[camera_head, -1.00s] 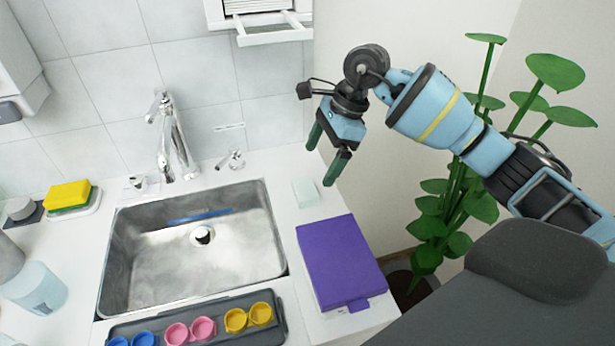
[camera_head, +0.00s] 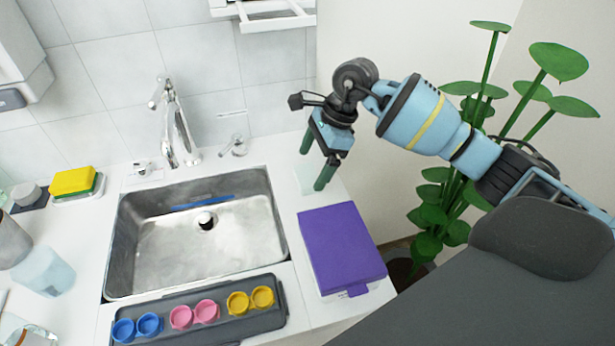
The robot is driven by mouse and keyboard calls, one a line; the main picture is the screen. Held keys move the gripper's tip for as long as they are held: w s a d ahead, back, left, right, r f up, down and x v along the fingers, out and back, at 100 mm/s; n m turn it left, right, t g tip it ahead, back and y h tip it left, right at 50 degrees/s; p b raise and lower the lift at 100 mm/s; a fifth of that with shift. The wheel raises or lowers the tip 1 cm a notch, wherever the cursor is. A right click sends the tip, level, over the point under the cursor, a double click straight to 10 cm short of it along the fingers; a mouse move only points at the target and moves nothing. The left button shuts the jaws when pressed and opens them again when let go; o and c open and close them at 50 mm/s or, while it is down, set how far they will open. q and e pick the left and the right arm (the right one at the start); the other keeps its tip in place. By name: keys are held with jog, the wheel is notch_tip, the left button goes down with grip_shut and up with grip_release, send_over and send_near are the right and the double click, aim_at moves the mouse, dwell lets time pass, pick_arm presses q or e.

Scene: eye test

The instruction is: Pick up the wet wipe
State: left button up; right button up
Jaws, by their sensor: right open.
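A small pale green-white square (camera_head: 304,184), which looks like the wet wipe, lies flat on the white counter right of the sink, behind the purple box. My right gripper (camera_head: 312,169) comes in from the right and points down, its two green fingers apart with nothing seen held between them. In the picture the fingers overlap the pale square and hide part of it. I cannot tell how far the fingertips are above it. My left gripper is not in view.
A purple box (camera_head: 343,246) lies in front of the square. The steel sink (camera_head: 165,252) with a faucet (camera_head: 180,130) is to the left. A dark tray (camera_head: 215,320) holds coloured round cups. A plant (camera_head: 440,190) stands at right, beyond the counter edge.

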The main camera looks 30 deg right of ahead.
aim_at(310, 174)
jog(key=x, duration=0.2)
jog(key=shift+a+f, duration=0.15)
jog(key=shift+f, duration=0.15)
jog(key=c, duration=1.1)
jog(key=shift+r, duration=0.1)
notch_tip(310, 174, up, 10)
jog(key=shift+f, duration=0.1)
